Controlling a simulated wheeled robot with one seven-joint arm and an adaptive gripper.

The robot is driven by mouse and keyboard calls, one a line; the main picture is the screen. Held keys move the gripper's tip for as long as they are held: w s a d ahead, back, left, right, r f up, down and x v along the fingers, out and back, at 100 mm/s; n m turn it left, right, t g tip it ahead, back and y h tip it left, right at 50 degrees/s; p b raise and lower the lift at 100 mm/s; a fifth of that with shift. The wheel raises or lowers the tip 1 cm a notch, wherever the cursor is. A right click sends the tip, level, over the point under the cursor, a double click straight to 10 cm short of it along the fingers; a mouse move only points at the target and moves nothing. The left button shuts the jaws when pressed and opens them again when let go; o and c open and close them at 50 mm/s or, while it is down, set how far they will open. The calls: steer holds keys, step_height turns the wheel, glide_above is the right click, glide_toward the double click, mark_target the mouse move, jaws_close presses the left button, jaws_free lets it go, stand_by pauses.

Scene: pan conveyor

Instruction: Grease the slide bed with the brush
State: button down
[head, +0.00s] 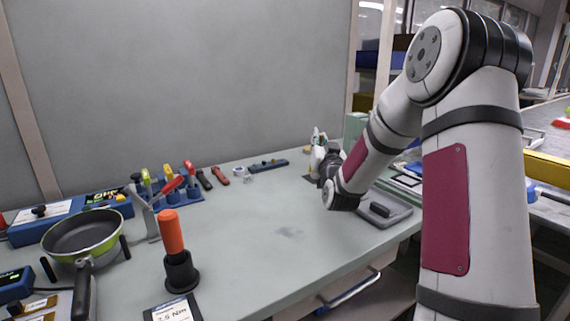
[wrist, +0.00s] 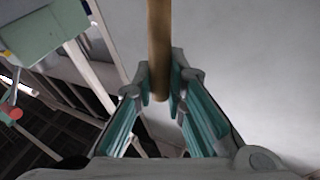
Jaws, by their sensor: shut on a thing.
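My gripper (wrist: 160,88) is shut on a plain brown rod, which looks like the brush handle (wrist: 158,40), between its two teal-lined fingers. The bristle end is not in the wrist view. In the head view my gripper (head: 318,138) is small, beyond my wrist at the far right part of the bench, and the brush cannot be made out there. A flat grey plate with a dark raised block (head: 384,210) lies on the bench under my forearm. It may be the slide bed, but I cannot tell for sure.
The bench (head: 280,255) is clear in the middle. At left are a green-rimmed pan (head: 85,232), an orange-handled tool in a black holder (head: 172,235) and a blue tool rack (head: 180,196). A dark blue bar (head: 268,166) lies at the back by the wall.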

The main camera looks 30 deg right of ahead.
steer(key=s+d+r+m+g+h+b, duration=0.1)
steer(key=s+d+r+m+h+b, duration=0.15)
steer(key=d, duration=0.55)
steer(key=s+d+r+m+h+b, duration=0.1)
steer(key=s+d+h+b, duration=0.2)
steer(key=d, duration=0.6)
steer(key=s+d+r+m+g+h+b, duration=0.1)
steer(key=s+d+m+b, duration=0.2)
steer(key=d, duration=0.5)
step_height(320, 180, down, 8)
steer(key=s+n+b, duration=0.1)
steer(key=b, duration=0.2)
steer(key=shift+f+b, duration=0.15)
steer(key=shift+b, duration=0.2)
steer(key=shift+s+y, duration=0.1)
steer(key=shift+y, duration=0.15)
steer(key=shift+a+b, duration=0.1)
steer(key=shift+b, duration=0.35)
steer(key=shift+f, duration=0.15)
steer(key=shift+d, duration=0.2)
steer(key=shift+d+b, duration=0.35)
steer(key=shift+d, duration=0.35)
steer(key=shift+d, duration=0.1)
